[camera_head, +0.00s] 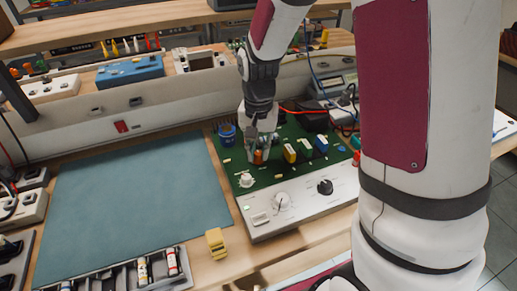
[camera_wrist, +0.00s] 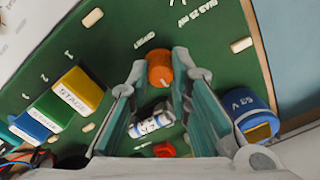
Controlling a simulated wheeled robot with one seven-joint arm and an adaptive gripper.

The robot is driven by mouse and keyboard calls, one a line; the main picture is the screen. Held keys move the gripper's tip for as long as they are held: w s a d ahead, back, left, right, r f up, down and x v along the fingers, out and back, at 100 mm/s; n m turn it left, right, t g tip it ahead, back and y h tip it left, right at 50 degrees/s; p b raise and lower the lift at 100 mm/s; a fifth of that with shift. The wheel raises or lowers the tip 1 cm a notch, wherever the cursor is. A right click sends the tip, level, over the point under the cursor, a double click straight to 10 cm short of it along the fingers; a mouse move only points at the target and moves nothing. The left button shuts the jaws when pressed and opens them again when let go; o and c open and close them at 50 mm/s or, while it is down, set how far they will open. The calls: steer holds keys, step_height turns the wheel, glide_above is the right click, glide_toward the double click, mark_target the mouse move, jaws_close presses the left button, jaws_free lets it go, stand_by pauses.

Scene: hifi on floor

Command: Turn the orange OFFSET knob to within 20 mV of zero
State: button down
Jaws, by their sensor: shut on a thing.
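The orange OFFSET knob (camera_wrist: 160,72) stands on a green circuit board (camera_wrist: 120,55), with a white printed label beside it in the wrist view. My gripper (camera_wrist: 159,62) has its two fingertips on either side of the knob and is shut on it. In the head view my gripper (camera_head: 261,148) points down at the board, and the orange knob (camera_head: 259,157) shows just below its fingers. A bench instrument (camera_head: 335,86) with a small display stands behind the board; its reading is too small to make out.
Yellow (camera_wrist: 82,88), green and blue blocks stand on the board to one side; a blue cylinder (camera_wrist: 250,108) stands on the other. A white front panel (camera_head: 300,205) carries white and black knobs. Red and black leads run behind. A teal mat (camera_head: 135,195) lies clear at left.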

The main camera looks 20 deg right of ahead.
steer(key=n+p, duration=0.1)
steer(key=n, duration=0.4)
steer(key=shift+r+n+p, duration=0.1)
steer(key=shift+n+p, duration=0.2)
steer(key=shift+p, duration=0.1)
steer(key=n+p, duration=0.1)
steer(key=n, duration=0.4)
steer(key=shift+n+p, duration=0.3)
steer(key=shift+p, duration=0.1)
steer(key=c, duration=1.4)
jaws_free()
steer(key=shift+c, duration=0.2)
